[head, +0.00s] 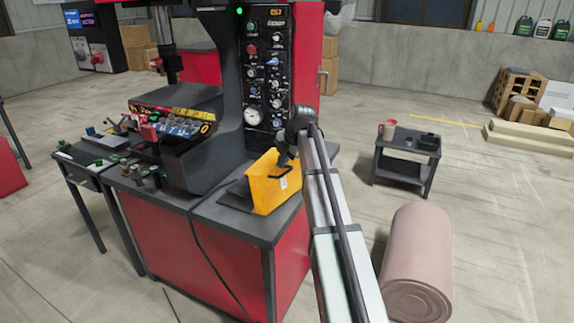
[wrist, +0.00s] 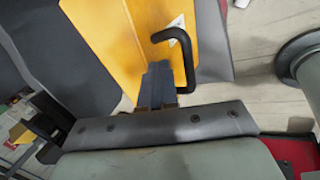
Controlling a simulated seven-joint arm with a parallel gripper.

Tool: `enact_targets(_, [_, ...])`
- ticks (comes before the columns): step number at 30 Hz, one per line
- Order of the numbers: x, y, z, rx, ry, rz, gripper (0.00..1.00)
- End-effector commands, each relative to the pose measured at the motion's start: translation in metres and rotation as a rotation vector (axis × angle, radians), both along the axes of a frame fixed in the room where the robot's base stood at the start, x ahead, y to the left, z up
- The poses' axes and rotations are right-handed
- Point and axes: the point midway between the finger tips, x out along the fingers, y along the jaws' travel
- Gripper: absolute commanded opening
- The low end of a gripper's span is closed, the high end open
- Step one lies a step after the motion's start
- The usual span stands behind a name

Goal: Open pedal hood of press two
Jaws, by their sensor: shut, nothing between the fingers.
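The yellow pedal hood (head: 262,186) sits on the dark bench top at the front right of the press (head: 215,90). In the wrist view the hood (wrist: 115,40) fills the upper middle, with a bent black handle (wrist: 189,62) on its face. The handle (head: 284,174) shows small in the head view. My gripper (head: 281,158) is at the hood's right side. In the wrist view my gripper (wrist: 158,70) is shut and empty, its fingers just left of the handle's long bar, overlapping the loop. I cannot tell whether they touch it. The hood's inside is hidden.
A control panel (head: 265,75) with dials rises behind the hood. A side table (head: 70,160) with small parts stands at the left. A small dark stand (head: 404,160) and a pink roll (head: 417,260) stand at the right. Floor between them is clear.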

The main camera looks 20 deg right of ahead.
Motion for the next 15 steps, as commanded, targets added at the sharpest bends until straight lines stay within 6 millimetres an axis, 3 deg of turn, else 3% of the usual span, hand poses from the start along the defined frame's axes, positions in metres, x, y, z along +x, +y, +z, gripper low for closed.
enact_targets(8, [-0.003, -0.001, 0.000, 0.000, -0.001, 0.000, 0.00])
enact_targets(15, [-0.031, -0.017, 0.003, 0.000, -0.001, -0.002, 0.00])
